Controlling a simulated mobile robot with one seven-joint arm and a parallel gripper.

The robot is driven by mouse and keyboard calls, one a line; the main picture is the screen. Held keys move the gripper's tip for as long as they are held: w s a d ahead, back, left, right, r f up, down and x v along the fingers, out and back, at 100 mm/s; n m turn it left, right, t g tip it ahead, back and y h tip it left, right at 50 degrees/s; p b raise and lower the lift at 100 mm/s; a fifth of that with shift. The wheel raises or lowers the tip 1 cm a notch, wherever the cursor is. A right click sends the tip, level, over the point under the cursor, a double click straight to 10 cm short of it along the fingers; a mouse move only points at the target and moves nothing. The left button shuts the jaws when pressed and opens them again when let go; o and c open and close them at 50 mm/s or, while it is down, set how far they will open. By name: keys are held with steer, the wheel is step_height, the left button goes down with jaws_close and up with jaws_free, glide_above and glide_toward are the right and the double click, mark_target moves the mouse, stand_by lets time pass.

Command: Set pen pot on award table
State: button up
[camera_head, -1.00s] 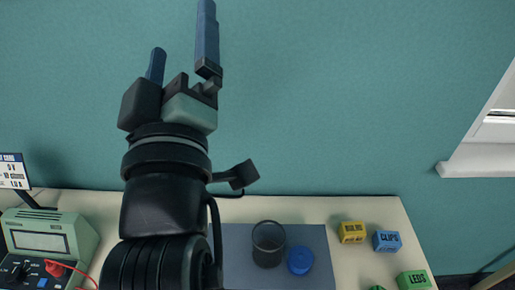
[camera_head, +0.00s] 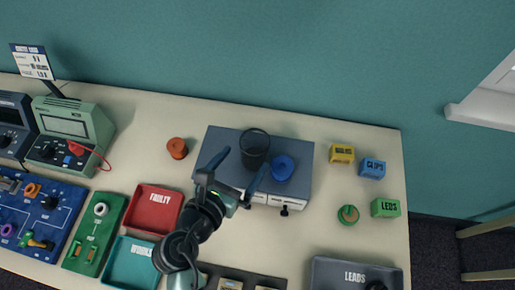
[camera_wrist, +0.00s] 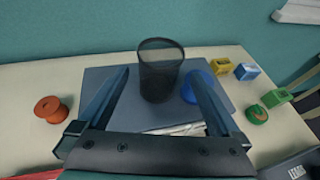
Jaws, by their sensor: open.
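The pen pot is a dark mesh cup (camera_head: 254,143) standing upright on top of a grey drawer box (camera_head: 219,143) on the table (camera_head: 331,223). It also shows in the wrist view (camera_wrist: 159,75), ahead of my gripper and between the lines of its fingers. My gripper (camera_head: 243,171) is open and empty, its two blue fingers pointing at the pot from the near side. It shows in the wrist view too (camera_wrist: 162,90). A blue round spool (camera_head: 283,168) sits just right of the pot, close to my right finger. No separate award table can be made out.
An orange spool (camera_head: 177,148) stands left of the box. Yellow, blue and green labelled blocks (camera_head: 342,154) and a green spool (camera_head: 348,215) stand right. Red (camera_head: 153,209) and teal trays lie at front left, a grey LEADS tray (camera_head: 335,272) at front right. Meters stand far left.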

mark_target(260, 139)
steer(key=p+x, duration=0.1)
steer(key=x, duration=0.9)
steer(key=shift+r, duration=0.1)
steer(key=c, duration=1.4)
